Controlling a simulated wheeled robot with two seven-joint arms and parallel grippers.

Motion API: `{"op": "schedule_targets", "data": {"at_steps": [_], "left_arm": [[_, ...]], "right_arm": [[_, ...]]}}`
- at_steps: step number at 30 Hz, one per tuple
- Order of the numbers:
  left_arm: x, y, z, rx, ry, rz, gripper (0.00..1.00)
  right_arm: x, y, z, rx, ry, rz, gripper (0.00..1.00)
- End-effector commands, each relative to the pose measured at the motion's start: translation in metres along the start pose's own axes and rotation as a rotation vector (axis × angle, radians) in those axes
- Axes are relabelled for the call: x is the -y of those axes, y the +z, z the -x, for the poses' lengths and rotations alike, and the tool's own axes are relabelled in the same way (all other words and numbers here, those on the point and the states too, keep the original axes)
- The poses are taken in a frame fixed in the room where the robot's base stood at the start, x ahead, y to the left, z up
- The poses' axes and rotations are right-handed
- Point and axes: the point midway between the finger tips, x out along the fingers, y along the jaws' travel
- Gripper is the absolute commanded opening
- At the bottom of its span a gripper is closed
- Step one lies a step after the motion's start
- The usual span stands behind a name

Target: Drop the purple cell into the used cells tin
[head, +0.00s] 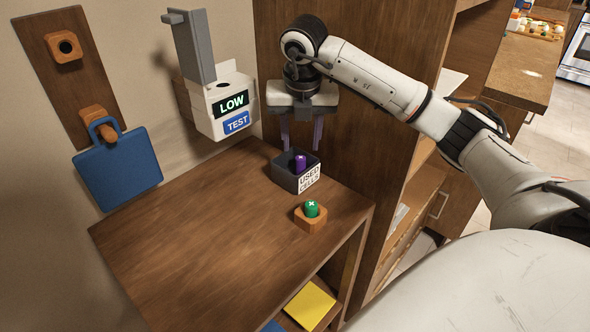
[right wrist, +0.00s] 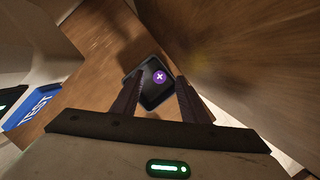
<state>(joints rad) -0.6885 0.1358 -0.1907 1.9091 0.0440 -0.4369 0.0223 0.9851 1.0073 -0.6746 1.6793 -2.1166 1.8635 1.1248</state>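The purple cell (head: 300,163) stands roughly upright inside the dark used cells tin (head: 284,176), its upper part visible. The tin sits on the wooden table and has a white "USED CELLS" label. My right gripper (head: 302,148) is above the tin, fingers spread apart, with nothing between them. In the right wrist view, the cell's white-crossed top (right wrist: 159,77) shows in the tin (right wrist: 150,100), beyond and between the open fingertips (right wrist: 156,85). My left gripper is not in view.
A green cell (head: 312,208) stands in a wooden holder (head: 310,221) in front of the tin. A wall tester (head: 222,103) reads "LOW" above "TEST". A blue tag (head: 118,172) hangs from a peg at left. A tall wooden panel (head: 385,40) stands right. The table's left part is clear.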

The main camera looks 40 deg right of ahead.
Motion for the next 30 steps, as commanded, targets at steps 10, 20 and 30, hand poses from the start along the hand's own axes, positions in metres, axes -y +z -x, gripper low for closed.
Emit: {"op": "schedule_targets", "data": {"at_steps": [10,20,30], "left_arm": [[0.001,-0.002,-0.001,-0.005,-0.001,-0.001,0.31],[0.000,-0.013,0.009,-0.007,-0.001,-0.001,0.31],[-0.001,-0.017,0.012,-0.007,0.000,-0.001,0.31]], "right_arm": [[-0.001,0.001,0.025,0.004,0.004,-0.001,0.41],[0.000,0.002,0.091,0.004,0.001,0.001,0.41],[0.000,0.000,0.103,0.000,0.000,0.000,0.41]]}}
